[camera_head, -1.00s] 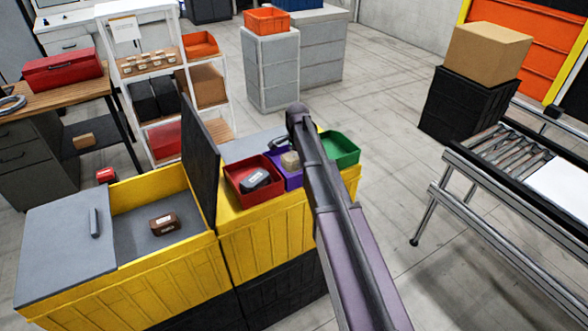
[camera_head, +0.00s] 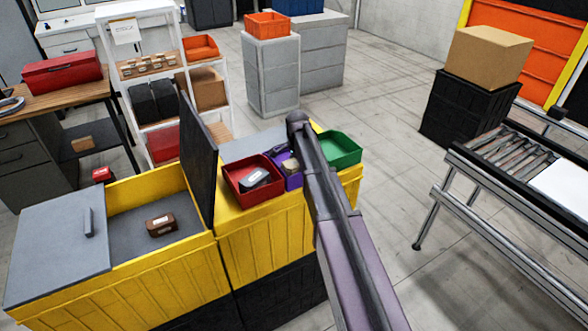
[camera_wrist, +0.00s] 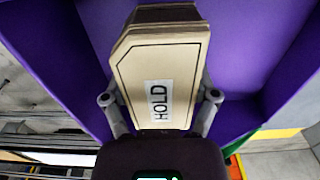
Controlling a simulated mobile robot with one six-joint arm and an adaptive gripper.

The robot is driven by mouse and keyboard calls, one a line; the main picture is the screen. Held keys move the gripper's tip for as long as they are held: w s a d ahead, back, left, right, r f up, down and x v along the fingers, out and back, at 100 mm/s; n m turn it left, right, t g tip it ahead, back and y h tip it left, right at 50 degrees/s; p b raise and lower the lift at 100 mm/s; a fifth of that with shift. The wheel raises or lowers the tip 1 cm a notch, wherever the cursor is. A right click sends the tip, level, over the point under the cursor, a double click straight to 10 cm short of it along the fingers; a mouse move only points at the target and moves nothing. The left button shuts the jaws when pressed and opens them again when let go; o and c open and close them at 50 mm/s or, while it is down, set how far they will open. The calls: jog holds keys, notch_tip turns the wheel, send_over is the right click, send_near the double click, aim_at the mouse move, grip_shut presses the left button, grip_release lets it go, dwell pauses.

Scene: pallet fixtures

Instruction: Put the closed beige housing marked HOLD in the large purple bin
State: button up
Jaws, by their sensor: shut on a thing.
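The beige housing (camera_wrist: 160,62) carries a white HOLD label in the wrist view. It looks closed, with a dark line along its edges. My gripper (camera_wrist: 160,105) has one finger on each side of it and is shut on it. The purple bin (camera_wrist: 240,45) surrounds the housing in the wrist view; whether the housing touches the bin floor I cannot tell. In the head view the purple bin (camera_head: 293,182) is partly hidden by my arm, and a small part of the beige housing (camera_head: 290,166) shows inside its outline.
A yellow crate (camera_head: 190,262) at left holds a brown housing (camera_head: 161,225). A dark upright panel (camera_head: 198,155) stands between.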

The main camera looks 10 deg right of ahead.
jog(key=shift+f, duration=0.1)
jog(key=o, duration=1.1)
jog(key=shift+o, duration=0.2)
notch_tip(320, 180, up, 12)
jog(key=p, duration=1.2)
jog(key=shift+s, duration=0.1)
